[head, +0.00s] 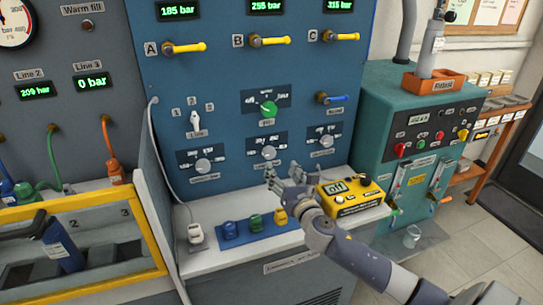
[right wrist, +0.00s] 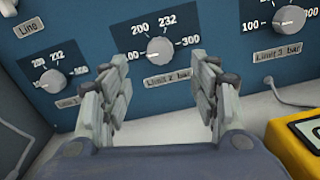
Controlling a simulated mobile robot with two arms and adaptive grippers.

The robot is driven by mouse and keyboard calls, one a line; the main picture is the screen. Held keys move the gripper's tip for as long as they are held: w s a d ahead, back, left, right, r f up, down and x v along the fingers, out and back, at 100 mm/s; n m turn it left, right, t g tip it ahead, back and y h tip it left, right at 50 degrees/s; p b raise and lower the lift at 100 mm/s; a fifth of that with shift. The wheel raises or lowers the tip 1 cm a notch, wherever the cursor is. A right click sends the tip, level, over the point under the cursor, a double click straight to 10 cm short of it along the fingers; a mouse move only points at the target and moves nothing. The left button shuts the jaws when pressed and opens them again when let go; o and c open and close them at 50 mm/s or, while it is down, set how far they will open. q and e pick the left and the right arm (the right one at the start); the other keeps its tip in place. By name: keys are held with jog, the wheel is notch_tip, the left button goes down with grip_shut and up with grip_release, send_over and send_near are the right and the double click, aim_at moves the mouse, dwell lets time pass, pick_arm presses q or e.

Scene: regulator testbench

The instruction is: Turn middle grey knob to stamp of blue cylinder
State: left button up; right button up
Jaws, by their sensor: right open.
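The middle grey knob (right wrist: 160,51) sits on a dark dial plate on the blue panel, above a "Limit 2 bar" label; its scale shows 200, 232 and 300. In the head view the same knob (head: 269,152) is in the lower row. My right gripper (right wrist: 160,90) is open, its fingers spread either side below the knob, apart from it. In the head view the right gripper (head: 284,178) is just below that dial. A blue cylinder (head: 62,246) leans in a yellow-framed bay at left; its stamp is too small to read. My left gripper is out of view.
Similar knobs flank it, Limit 1 (right wrist: 52,83) and Limit 3 (right wrist: 288,20). A yellow meter box (head: 347,194) stands on the ledge right of my gripper. A blue tray (head: 236,238) with small coloured pieces lies below. A green knob (head: 268,109) is above.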

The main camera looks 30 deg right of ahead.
aim_at(271, 155)
jog(key=x, duration=0.4)
jog(key=shift+w, duration=0.35)
jog(key=shift+x, duration=2)
jog(key=shift+s+f, duration=0.1)
jog(key=shift+c, duration=1.1)
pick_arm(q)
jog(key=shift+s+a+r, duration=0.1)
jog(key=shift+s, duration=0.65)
pick_arm(e)
jog(key=c, duration=0.8)
